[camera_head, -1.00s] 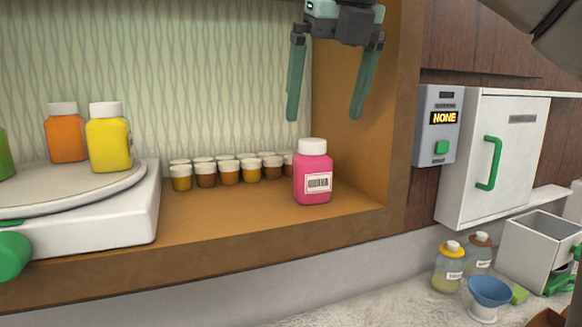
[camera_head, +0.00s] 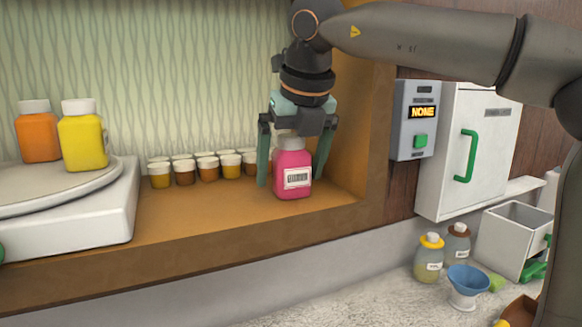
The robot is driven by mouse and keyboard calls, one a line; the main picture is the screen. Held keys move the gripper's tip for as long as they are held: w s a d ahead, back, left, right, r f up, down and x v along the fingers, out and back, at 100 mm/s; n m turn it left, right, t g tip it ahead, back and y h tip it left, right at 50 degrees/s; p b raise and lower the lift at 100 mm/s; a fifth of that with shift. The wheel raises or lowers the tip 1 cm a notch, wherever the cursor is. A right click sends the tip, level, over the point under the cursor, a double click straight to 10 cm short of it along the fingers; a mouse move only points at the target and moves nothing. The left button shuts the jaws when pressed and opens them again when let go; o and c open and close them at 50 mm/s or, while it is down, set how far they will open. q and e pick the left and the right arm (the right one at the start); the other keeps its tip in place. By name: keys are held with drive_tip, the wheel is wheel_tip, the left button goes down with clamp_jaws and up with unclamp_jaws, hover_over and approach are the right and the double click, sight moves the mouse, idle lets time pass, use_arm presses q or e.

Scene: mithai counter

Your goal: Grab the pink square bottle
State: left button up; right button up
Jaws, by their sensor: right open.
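The pink square bottle (camera_head: 291,172) with a white cap and a barcode label stands upright on the wooden shelf, near its right end. My right gripper (camera_head: 292,180) points down over the bottle from above. Its two green fingers are spread, one on the left side of the bottle and one on the right. The gripper's body hides part of the white cap. My left gripper is not in view.
Several small capped jars (camera_head: 208,168) stand in rows left of the bottle. A white turntable base (camera_head: 90,225) at left carries a yellow bottle (camera_head: 83,138) and an orange bottle (camera_head: 38,133). The shelf's right wall (camera_head: 365,150) is close to the gripper.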

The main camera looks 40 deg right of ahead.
drive_tip(key=shift+f, duration=0.1)
drive_tip(key=c, duration=1.5)
clamp_jaws()
drive_tip(key=shift+r, duration=0.2)
